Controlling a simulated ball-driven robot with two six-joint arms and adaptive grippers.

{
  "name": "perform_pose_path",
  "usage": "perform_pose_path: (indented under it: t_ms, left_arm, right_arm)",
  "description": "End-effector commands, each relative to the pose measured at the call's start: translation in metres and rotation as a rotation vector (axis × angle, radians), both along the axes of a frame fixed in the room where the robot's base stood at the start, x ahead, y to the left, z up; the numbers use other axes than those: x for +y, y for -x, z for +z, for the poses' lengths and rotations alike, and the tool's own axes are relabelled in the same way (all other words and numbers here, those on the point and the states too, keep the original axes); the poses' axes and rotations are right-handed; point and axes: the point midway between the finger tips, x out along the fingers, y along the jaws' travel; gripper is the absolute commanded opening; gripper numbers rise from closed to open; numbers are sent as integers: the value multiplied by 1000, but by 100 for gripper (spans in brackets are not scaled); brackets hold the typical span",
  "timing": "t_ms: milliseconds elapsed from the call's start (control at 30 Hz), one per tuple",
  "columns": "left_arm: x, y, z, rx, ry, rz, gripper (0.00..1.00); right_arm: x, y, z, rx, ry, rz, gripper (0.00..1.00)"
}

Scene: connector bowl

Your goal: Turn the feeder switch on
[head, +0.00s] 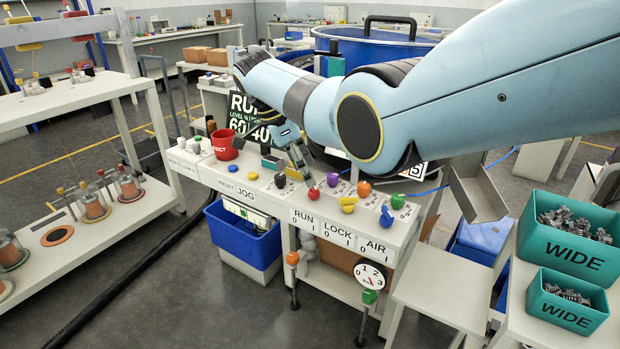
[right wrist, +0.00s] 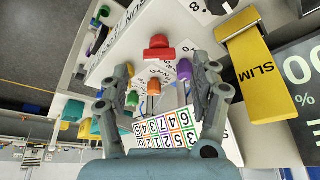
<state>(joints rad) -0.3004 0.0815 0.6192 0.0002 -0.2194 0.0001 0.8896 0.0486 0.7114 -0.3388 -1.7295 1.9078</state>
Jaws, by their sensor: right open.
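No label reading "feeder" can be read, so I cannot tell which control is the feeder switch. The white control console (head: 235,180) carries coloured knobs and plates marked RESET, JOG, RUN, LOCK and AIR. An orange knob (head: 363,188) and a green knob (head: 397,201) stand further right. My left gripper is out of view.
A red cup (head: 225,144) stands on the console's left end. A blue bin (head: 240,235) is below its front. A dial (head: 370,275) hangs under the AIR plate. Teal WIDE bins (head: 570,240) stand at right. A yellow SLIM piece (right wrist: 258,85) is beside my gripper in the wrist view.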

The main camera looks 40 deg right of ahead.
Motion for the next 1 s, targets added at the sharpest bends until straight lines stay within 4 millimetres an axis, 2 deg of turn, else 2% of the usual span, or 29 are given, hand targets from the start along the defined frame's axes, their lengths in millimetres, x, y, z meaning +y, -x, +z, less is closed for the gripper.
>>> perform_pose_path:
  t_ms: [200, 400, 567, 1000]
  left_arm:
    - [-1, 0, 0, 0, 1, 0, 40]
    - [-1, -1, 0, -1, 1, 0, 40]
    - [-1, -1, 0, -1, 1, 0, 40]
    - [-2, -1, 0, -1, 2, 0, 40]
  right_arm:
    - [18, -9, 47, -4, -2, 0, 63]
    - [27, -12, 72, -1, 1, -1, 63]
    - [29, -13, 78, 0, 0, -1, 63]
    - [29, -13, 77, 0, 0, 0, 63]
